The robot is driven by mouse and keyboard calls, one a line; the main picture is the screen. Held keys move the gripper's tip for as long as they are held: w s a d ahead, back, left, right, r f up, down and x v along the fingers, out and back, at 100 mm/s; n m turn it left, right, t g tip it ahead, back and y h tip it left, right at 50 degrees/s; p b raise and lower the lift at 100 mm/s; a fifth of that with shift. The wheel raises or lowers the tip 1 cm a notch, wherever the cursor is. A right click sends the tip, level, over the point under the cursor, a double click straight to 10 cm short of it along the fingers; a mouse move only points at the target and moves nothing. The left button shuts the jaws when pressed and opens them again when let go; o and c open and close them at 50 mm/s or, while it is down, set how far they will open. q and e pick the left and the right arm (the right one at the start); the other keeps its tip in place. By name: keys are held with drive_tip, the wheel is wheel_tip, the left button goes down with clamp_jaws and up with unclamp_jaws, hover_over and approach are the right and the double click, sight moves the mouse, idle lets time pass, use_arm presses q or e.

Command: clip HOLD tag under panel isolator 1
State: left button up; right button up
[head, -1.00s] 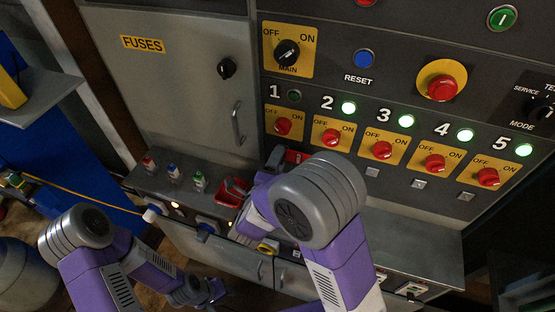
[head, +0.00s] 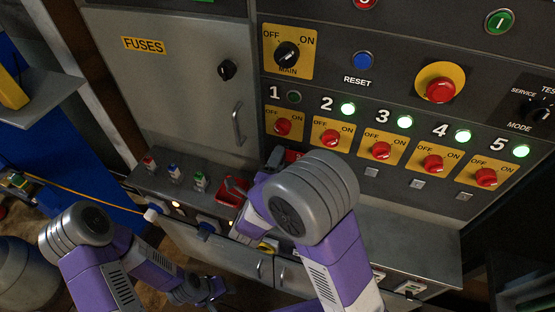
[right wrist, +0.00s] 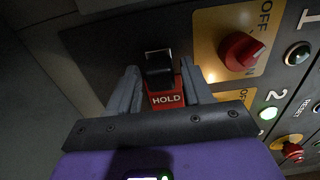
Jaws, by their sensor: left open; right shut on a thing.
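The red HOLD tag (right wrist: 167,99), with a black clip (right wrist: 159,66) at its top, sits between the fingers of my right gripper (right wrist: 160,88), which is shut on it. In the head view, a little red of the tag shows beside my right gripper (head: 275,160), below isolator 1 (head: 283,127). Isolator 1's red knob also shows in the right wrist view (right wrist: 240,52), to the right of the tag. A light metal piece shows at the clip's top; I cannot tell whether they touch. My left gripper (head: 215,291) is low at the left, open and apart from the panel.
Isolator 2 (head: 330,138) and others run to the right, with small metal brackets (head: 371,172) below some. A ledge holds several small coloured-top items (head: 174,172) and a red object (head: 233,190). The fuse door handle (head: 238,124) projects at the left.

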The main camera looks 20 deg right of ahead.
drive_tip(key=shift+w+d, duration=0.35)
drive_tip(key=shift+w, duration=0.15)
idle(0.4)
drive_tip(key=o, duration=1.5)
drive_tip(key=p+v, duration=0.2)
drive_tip(key=v, duration=0.5)
drive_tip(key=shift+s+a, duration=0.2)
drive_tip(key=shift+s, duration=0.1)
